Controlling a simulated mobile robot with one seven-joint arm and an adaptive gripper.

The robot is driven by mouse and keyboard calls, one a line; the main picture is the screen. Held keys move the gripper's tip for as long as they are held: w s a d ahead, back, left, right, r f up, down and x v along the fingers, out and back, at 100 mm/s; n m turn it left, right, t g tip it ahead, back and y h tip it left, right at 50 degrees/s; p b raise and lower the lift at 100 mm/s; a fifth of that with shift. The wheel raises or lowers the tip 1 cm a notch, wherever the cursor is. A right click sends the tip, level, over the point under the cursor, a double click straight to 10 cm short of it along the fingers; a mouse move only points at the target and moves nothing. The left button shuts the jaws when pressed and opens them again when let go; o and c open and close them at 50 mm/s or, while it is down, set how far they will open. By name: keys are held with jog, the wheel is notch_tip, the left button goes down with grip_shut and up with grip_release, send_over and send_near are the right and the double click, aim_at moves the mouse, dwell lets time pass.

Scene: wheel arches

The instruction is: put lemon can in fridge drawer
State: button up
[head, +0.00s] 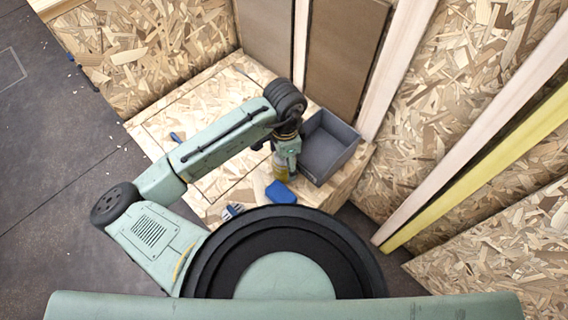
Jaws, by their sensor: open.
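My gripper (282,165) points down over the wooden chipboard surface, and its fingertips are small and partly hidden. A yellow can-like object (280,174), probably the lemon can, shows right at the fingers and is partly covered by them. I cannot tell whether the fingers are around it or beside it; they are not shut on it. A grey open-topped bin (343,133), possibly the fridge drawer, stands just right of my gripper and looks empty.
A blue object (280,193) lies just in front of the yellow object. A smaller blue-and-white item (232,211) lies near the front edge, and a blue item (176,137) lies at the left. Brown panels (343,50) and chipboard walls rise behind the surface (200,100).

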jog(key=shift+c, duration=0.4)
jog(key=c, duration=1.7)
